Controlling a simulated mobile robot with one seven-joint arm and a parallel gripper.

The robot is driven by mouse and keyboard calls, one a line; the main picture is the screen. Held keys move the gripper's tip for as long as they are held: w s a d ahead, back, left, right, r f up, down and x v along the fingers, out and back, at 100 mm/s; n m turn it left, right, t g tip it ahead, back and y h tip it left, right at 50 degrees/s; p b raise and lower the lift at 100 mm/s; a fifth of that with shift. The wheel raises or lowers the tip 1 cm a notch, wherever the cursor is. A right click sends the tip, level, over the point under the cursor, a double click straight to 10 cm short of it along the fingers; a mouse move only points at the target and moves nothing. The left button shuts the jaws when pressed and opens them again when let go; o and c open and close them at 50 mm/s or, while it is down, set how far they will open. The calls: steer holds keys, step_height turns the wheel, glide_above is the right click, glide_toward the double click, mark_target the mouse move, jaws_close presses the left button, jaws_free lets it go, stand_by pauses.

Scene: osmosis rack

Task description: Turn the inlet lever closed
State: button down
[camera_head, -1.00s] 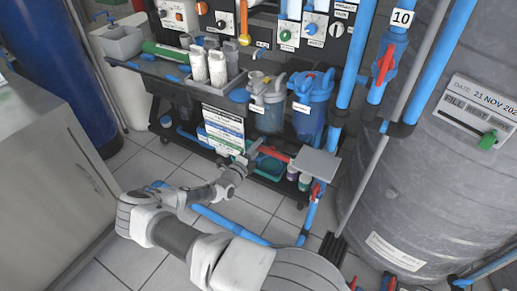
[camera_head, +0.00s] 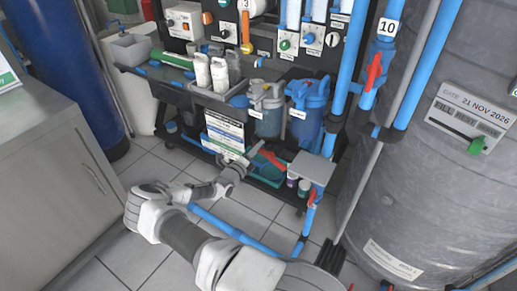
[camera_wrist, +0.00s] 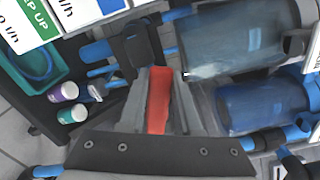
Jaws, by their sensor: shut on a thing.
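A red lever (camera_wrist: 158,100) lies between the two fingers of my gripper (camera_wrist: 160,108) in the wrist view. The gripper is shut on it. In the head view my gripper (camera_head: 246,158) is low at the front of the rack, and the red lever (camera_head: 272,160) slopes down to the right beside it. In the wrist view the lever runs to a dark valve body (camera_wrist: 142,52) on a blue pipe (camera_wrist: 97,52). The fingers hide part of the lever's sides.
Clear blue filter housings (camera_head: 308,105) hang just above the lever. A grey plate (camera_head: 312,168) stands right of it. Small bottles (camera_wrist: 64,91) and a teal tray (camera_wrist: 30,62) are close by. Another red lever (camera_head: 374,70) is on the pipe tagged 10. A large grey tank (camera_head: 435,150) fills the right.

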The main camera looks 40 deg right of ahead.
steer(key=shift+f, duration=0.1)
steer(key=c, duration=0.6)
jaws_free()
